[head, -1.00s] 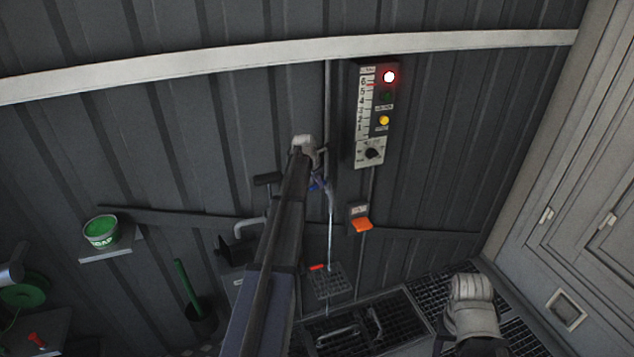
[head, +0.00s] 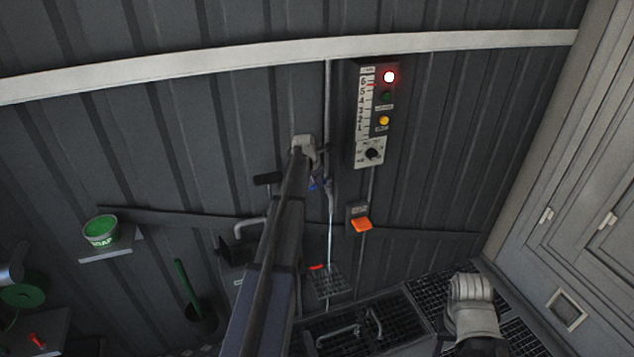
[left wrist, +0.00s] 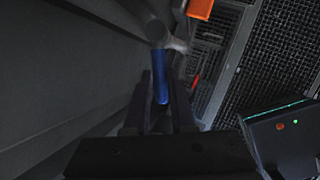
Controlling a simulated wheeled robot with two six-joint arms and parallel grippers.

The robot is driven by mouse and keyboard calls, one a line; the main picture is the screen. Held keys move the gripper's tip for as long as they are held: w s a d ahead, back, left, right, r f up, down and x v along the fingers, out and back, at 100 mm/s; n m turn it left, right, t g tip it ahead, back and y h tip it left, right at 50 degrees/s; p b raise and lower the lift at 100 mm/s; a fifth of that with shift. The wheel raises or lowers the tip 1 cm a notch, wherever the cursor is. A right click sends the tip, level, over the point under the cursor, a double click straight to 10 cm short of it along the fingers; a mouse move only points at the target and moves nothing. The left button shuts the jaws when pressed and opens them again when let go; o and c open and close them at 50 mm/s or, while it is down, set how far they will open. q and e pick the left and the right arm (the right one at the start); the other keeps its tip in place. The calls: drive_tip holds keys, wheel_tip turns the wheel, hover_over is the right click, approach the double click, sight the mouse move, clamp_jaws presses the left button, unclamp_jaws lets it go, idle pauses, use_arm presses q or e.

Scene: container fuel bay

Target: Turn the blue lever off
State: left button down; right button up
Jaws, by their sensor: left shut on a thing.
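The blue lever (left wrist: 160,76) is a blue handle on a grey valve body (left wrist: 157,31) in the left wrist view. Its tip lies between the two dark fingers of my left gripper (left wrist: 161,102), which is shut on it. In the head view a small patch of the blue lever (head: 313,186) shows beside the vertical pipe, and my left arm hides most of the area around it. My right gripper's fingers do not show.
A green tub (head: 101,231) sits on a shelf at left. Floor grating (head: 395,318) lies below.

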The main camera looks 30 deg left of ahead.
use_arm(q)
drive_tip(key=shift+a, duration=0.15)
drive_tip(key=shift+w+a+m+h, duration=0.3)
drive_tip(key=shift+a+m+h, duration=0.25)
drive_tip(key=shift+m, duration=0.6)
drive_tip(key=shift+w+a+m+h, duration=0.3)
drive_tip(key=shift+a+m+h, duration=0.2)
drive_tip(key=shift+m, duration=0.65)
drive_tip(key=c, duration=0.8)
unclamp_jaws()
drive_tip(key=shift+o, duration=0.2)
drive_tip(key=shift+s+r, duration=0.1)
drive_tip(key=shift+r, duration=0.05)
